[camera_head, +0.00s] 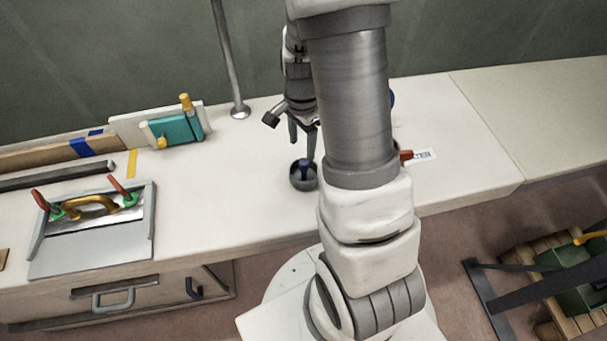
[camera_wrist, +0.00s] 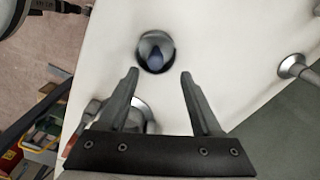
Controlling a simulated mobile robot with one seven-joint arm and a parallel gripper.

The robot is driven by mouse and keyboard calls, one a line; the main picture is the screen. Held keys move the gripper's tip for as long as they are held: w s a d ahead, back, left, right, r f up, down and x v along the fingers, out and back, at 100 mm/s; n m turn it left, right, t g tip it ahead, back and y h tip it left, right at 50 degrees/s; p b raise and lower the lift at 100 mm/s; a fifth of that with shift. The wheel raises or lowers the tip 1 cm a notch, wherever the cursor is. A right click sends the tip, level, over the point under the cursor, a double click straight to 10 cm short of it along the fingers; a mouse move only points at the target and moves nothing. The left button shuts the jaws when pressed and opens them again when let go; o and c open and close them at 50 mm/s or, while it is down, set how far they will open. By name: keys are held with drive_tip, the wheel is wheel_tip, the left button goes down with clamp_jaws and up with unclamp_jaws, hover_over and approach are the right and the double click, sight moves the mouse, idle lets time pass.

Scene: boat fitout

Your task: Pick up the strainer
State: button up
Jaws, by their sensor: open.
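A small dark round cup with a blue piece in it (camera_head: 303,180), which looks like the strainer, stands on the white bench top. It also shows in the wrist view (camera_wrist: 156,36), just beyond my fingertips and roughly centred between them. My gripper (camera_head: 302,143) points down above the cup, fingers spread and nothing between them. It also shows in the wrist view (camera_wrist: 159,72). I cannot tell whether a fingertip touches the cup. Another round metallic item (camera_wrist: 139,117) is partly hidden behind the left finger in the wrist view.
A metal pole (camera_head: 239,110) rises from the bench behind. A teal clamped block (camera_head: 175,129) and a grey tray (camera_head: 92,252) with clamps and a yellow handle lie to the left. A red item (camera_head: 406,156) and a label are partly behind my arm. The right bench is clear.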

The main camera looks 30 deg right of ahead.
sight(304, 161)
drive_tip(key=shift+f, duration=0.85)
drive_tip(key=f, duration=0.2)
drive_tip(key=f+b, duration=0.1)
drive_tip(key=f, duration=0.1)
drive_tip(key=shift+s+d+f, duration=0.1)
drive_tip(key=shift+s+d, duration=0.05)
drive_tip(key=shift+s, duration=0.25)
drive_tip(key=shift+f, duration=0.55)
clamp_jaws()
